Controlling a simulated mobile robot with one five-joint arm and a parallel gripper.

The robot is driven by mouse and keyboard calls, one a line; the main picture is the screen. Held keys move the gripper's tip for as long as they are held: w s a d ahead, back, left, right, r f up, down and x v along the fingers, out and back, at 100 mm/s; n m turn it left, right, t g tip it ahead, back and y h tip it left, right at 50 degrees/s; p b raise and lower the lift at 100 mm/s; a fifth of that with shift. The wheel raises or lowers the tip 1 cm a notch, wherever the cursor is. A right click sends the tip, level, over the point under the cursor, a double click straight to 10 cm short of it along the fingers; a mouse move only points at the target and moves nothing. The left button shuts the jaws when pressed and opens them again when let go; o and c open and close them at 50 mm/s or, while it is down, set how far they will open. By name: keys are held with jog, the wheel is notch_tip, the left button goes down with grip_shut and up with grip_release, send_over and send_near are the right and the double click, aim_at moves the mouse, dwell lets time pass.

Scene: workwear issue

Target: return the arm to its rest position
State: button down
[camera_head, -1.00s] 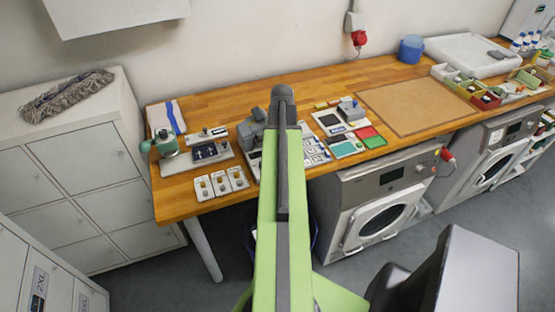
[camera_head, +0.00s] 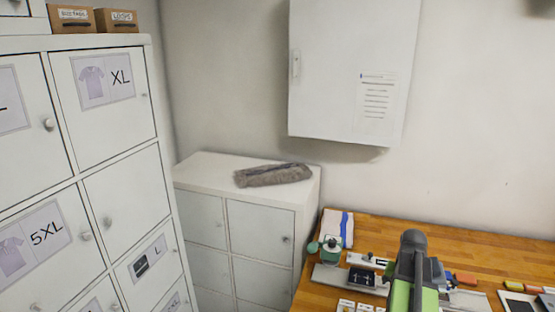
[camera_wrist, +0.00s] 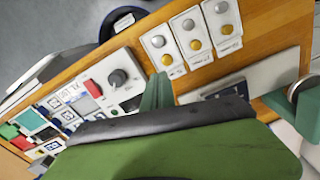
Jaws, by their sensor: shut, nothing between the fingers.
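My light green and dark grey arm (camera_head: 412,270) rises at the lower right of the head view, in front of the wooden worktop (camera_head: 480,240). Its far end is hidden there behind its own upper part. In the wrist view my gripper (camera_wrist: 157,92) shows as a narrow grey-green finger piece above the dark grey and green body part at the bottom. It is shut and empty, over the bench edge. How far it is from the things under it I cannot tell.
The worktop carries a teal press (camera_head: 328,250), a folded white cloth with a blue stripe (camera_head: 338,226) and switch panels (camera_wrist: 188,38). A white wall cabinet (camera_head: 345,70) hangs above. Tall lockers (camera_head: 125,190) stand left.

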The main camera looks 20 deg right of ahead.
jog(key=w+a+f+n, duration=0.1)
jog(key=w+a, duration=0.2)
jog(key=a, duration=0.4)
jog(key=w+a+f+n+b, duration=0.1)
jog(key=w+a+n, duration=0.1)
jog(key=w+a, duration=0.2)
jog(key=w+a+f+n+b, duration=0.1)
jog(key=w+a+n, duration=0.1)
jog(key=a, duration=0.8)
jog(key=shift+w+a, duration=0.35)
jog(key=shift+w, duration=0.3)
jog(key=s+a+f+n+b, duration=0.1)
jog(key=a+n, duration=0.4)
jog(key=a, duration=1.4)
jog(key=shift+a+f+b, duration=0.2)
jog(key=shift+a+b, duration=0.05)
jog(key=shift+b, duration=0.1)
